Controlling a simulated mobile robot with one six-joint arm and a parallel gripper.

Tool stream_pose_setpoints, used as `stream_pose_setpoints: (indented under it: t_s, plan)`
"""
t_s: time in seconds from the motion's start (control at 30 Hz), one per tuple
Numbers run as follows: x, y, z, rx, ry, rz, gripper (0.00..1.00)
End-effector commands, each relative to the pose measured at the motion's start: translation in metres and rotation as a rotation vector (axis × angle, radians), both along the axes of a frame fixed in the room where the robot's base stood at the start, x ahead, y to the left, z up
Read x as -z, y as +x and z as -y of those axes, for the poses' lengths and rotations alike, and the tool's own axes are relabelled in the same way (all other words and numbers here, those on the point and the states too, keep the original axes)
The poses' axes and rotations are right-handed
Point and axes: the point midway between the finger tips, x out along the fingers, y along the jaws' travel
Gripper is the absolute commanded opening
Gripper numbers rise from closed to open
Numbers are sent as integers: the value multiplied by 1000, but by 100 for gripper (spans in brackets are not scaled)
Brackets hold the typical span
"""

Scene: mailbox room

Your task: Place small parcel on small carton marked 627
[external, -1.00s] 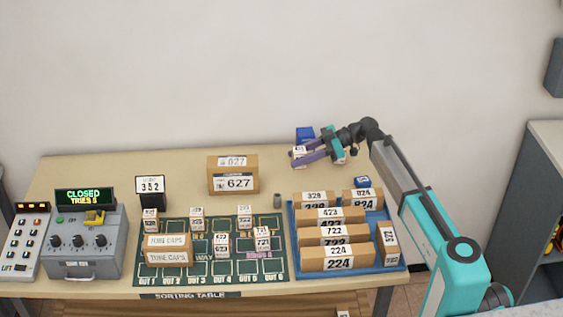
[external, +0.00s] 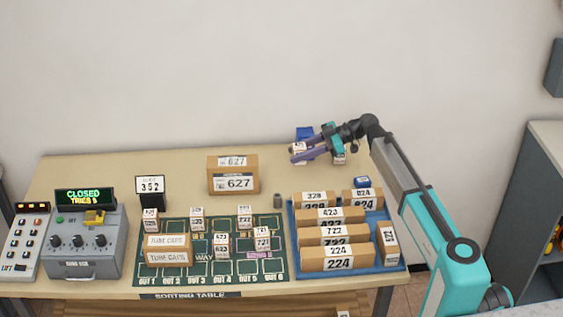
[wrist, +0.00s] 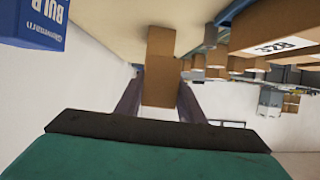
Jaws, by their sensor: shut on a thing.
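The small carton marked 627 (external: 232,186) stands at the back middle of the table, brown with white labels on its top and front. My gripper (external: 297,152) is above the back right of the table, to the right of the carton and apart from it. It is shut on a small parcel (external: 299,147), mostly hidden by the fingers in the external view. In the wrist view the parcel is a plain brown block (wrist: 158,70) between the two fingers; no label shows on that side.
A blue box (external: 304,133) stands behind my gripper. A blue tray (external: 398,268) with several numbered cartons is at front right. A green sorting mat (external: 210,280) holds small parcels and a tube caps box. A small grey cylinder (external: 277,200) stands between carton and tray.

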Motion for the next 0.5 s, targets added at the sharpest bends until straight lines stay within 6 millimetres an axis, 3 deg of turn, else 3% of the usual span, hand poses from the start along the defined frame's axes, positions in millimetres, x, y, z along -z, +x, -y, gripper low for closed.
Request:
stream_pose_setpoints:
  t_s: [0.27, 0.5]
  plan:
    - [-4, -6, -2, 106, -5, -21, 10]
    - [-31, -47, -41, 141, -4, -16, 10]
